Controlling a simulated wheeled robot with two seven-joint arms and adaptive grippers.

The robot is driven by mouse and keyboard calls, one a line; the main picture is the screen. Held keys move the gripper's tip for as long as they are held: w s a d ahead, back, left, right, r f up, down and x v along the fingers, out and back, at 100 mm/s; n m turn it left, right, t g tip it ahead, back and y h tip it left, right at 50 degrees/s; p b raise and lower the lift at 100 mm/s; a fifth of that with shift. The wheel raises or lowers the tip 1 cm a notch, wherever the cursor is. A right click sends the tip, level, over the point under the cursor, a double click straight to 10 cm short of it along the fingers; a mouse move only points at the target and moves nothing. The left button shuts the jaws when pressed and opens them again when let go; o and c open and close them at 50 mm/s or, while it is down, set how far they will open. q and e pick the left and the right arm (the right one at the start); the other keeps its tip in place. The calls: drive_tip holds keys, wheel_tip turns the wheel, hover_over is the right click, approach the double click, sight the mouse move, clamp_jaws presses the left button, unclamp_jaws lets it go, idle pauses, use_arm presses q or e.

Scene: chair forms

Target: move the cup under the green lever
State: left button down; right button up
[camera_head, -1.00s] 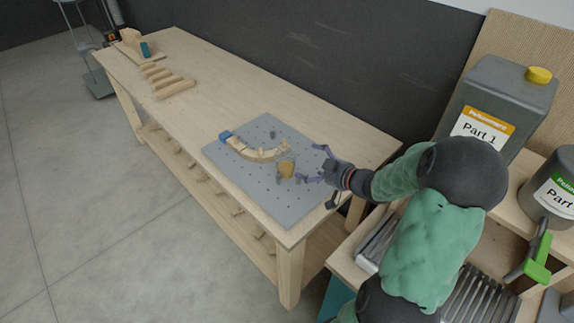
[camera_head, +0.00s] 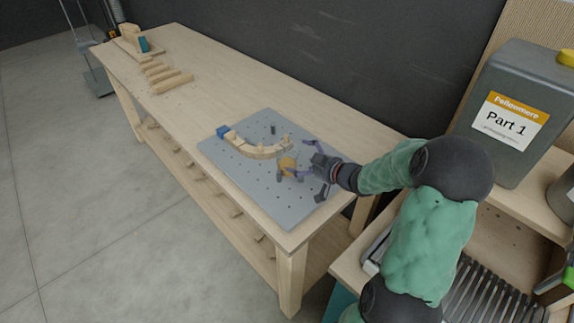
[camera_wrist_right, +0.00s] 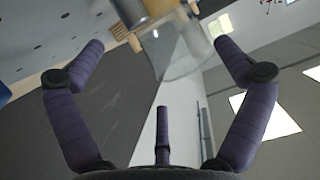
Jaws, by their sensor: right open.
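A small clear cup with an amber tint (camera_head: 287,164) stands on the grey perforated plate (camera_head: 228,161) on the workbench. My right gripper (camera_head: 297,160) is open at the right side of the cup, its purple fingers reaching to either side of it. In the right wrist view the clear cup (camera_wrist_right: 182,62) shows between the two spread fingers, near the tips; I cannot tell whether they touch it. A small part of a green lever (camera_head: 567,277) shows at the right edge. My left gripper is not in view.
Wooden pieces (camera_head: 168,80) lie farther along the bench. A big grey "Part 1" jug (camera_head: 500,165) stands on the right-hand shelf.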

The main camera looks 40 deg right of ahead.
sight(294, 160)
drive_tip(key=b+x, duration=0.1)
drive_tip(key=x, duration=0.1)
drive_tip(key=b+x, duration=0.1)
drive_tip(key=x, duration=0.1)
drive_tip(key=shift+a+f, duration=0.2)
drive_tip(key=shift+f, duration=0.25)
drive_tip(key=shift+w+b, duration=0.3)
drive_tip(key=shift+w, duration=0.1)
drive_tip(key=c, duration=0.7)
